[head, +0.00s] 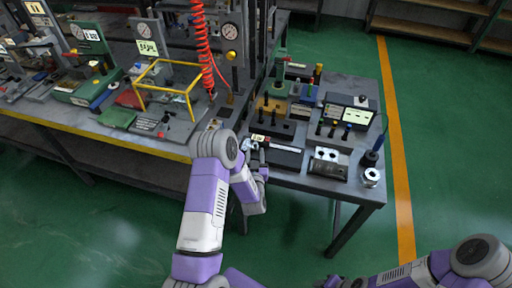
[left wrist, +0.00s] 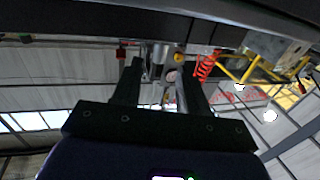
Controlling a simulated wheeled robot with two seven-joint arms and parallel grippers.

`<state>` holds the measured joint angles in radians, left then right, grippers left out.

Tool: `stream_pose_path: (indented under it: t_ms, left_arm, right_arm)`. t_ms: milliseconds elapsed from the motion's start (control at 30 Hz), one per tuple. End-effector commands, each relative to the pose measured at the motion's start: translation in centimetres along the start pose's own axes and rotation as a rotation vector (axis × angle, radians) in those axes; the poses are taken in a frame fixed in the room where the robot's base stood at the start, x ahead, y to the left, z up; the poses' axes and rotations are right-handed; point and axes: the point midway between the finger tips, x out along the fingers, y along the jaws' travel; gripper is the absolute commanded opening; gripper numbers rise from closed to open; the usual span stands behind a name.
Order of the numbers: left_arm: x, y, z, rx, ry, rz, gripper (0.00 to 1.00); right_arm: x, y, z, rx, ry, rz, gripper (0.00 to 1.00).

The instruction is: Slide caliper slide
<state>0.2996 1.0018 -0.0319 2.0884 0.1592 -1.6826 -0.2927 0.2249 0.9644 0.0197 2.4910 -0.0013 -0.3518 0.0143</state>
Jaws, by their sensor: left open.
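The caliper (head: 282,148), a dark bar with a pale scale strip, lies along the near part of the right-hand table. Its silver jaw end is at the left, close to my left gripper (head: 260,163). My left gripper is at the table's front left edge, and its fingers are small and partly hidden in the head view. In the left wrist view my left gripper (left wrist: 166,85) has its two dark fingers apart. A small silver and yellow part (left wrist: 172,60) shows beyond and between them; I cannot tell whether they touch it. My right gripper (head: 336,283) is only partly seen at the bottom edge.
A metal block with holes (head: 328,163), a silver ring (head: 371,177) and a dark knob (head: 370,158) stand right of the caliper. Behind are small pegs and a display box (head: 348,110). A yellow frame (head: 165,88) and red coiled hose (head: 205,50) are on the left bench.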

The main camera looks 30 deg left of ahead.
Motion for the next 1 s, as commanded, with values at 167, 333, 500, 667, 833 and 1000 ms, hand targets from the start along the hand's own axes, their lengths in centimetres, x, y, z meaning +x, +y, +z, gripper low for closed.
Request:
stream_pose_path:
  t_ms: [167, 333, 500, 667, 833, 1000]
  left_arm:
    - [2.4, 0.0, 0.0, -0.002, 0.001, -0.001, 0.43]
    - [3.2, 0.0, 0.0, -0.001, -0.001, 0.0, 0.43]
    - [3.3, 0.0, 0.0, -0.001, -0.002, 0.001, 0.43]
    - [3.3, 0.0, 0.0, -0.001, -0.002, 0.001, 0.28]
    - [3.3, 0.0, 0.0, -0.001, -0.002, 0.001, 0.02]
    - [3.2, 0.0, 0.0, -0.001, -0.002, 0.001, 0.0]
  right_arm:
    - [0.1, 0.1, 0.0, 0.0, 0.0, 0.0, 0.43]
    - [0.2, 0.1, 0.0, 0.0, 0.0, 0.0, 0.43]
    - [0.2, 0.1, 0.0, 0.0, 0.0, 0.0, 0.43]
    - [0.1, 0.1, 0.0, 0.0, 0.0, 0.0, 0.43]
    - [0.1, 0.1, 0.0, 0.0, 0.001, 0.0, 0.43]
    - [0.1, 0.1, 0.0, 0.0, 0.0, 0.0, 0.43]
